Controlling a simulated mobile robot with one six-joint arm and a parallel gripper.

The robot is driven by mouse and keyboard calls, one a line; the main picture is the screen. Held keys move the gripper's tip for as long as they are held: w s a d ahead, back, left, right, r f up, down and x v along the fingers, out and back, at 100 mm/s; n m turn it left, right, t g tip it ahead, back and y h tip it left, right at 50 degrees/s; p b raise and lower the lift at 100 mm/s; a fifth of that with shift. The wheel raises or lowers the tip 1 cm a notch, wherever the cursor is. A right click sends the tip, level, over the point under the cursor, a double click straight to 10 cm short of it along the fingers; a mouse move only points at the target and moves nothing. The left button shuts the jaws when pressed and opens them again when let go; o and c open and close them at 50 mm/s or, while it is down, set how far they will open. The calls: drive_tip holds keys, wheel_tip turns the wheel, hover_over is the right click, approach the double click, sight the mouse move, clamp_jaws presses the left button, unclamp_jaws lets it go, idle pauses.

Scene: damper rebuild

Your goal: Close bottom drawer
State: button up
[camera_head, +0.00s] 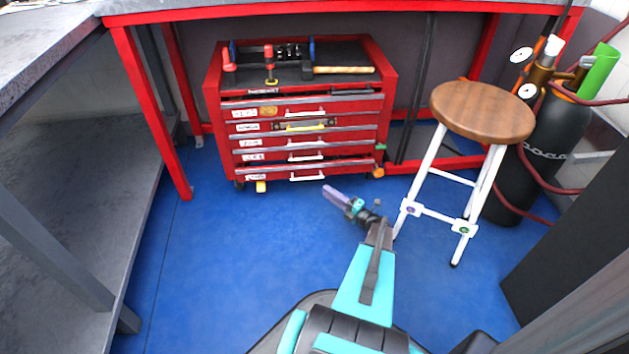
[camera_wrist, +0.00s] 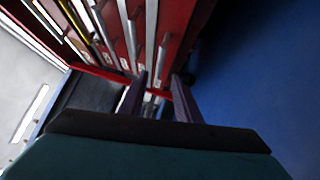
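The red tool chest (camera_head: 213,100) stands under the workbench. Its bottom drawer (camera_head: 340,170) has a silver top trim and a white handle (camera_head: 307,178); it looks slightly out from the chest, by how much I cannot tell. My gripper (camera_head: 328,190) is in front of and low beside the drawer, near its right half. In the wrist view the chest appears turned sideways, and my gripper (camera_wrist: 160,92) points at the lower drawers with its two fingers apart. Pale handle parts show between and beyond the fingers; contact cannot be told.
A wooden-topped stool (camera_head: 483,110) with white legs stands right of the chest, close to my arm. A black gas cylinder (camera_head: 540,145) with red hoses is behind it. Clamps and a hammer (camera_head: 343,70) lie on the chest. Blue floor (camera_head: 220,260) is clear at the left.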

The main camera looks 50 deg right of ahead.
sight(311, 170)
drive_tip(key=w+r+b, duration=0.1)
drive_tip(key=w+b, duration=0.2)
drive_tip(key=w, duration=0.6)
drive_tip(key=shift+w+a+r, duration=0.15)
drive_tip(key=shift+w+a, duration=0.2)
drive_tip(key=shift+a, duration=0.1)
clamp_jaws()
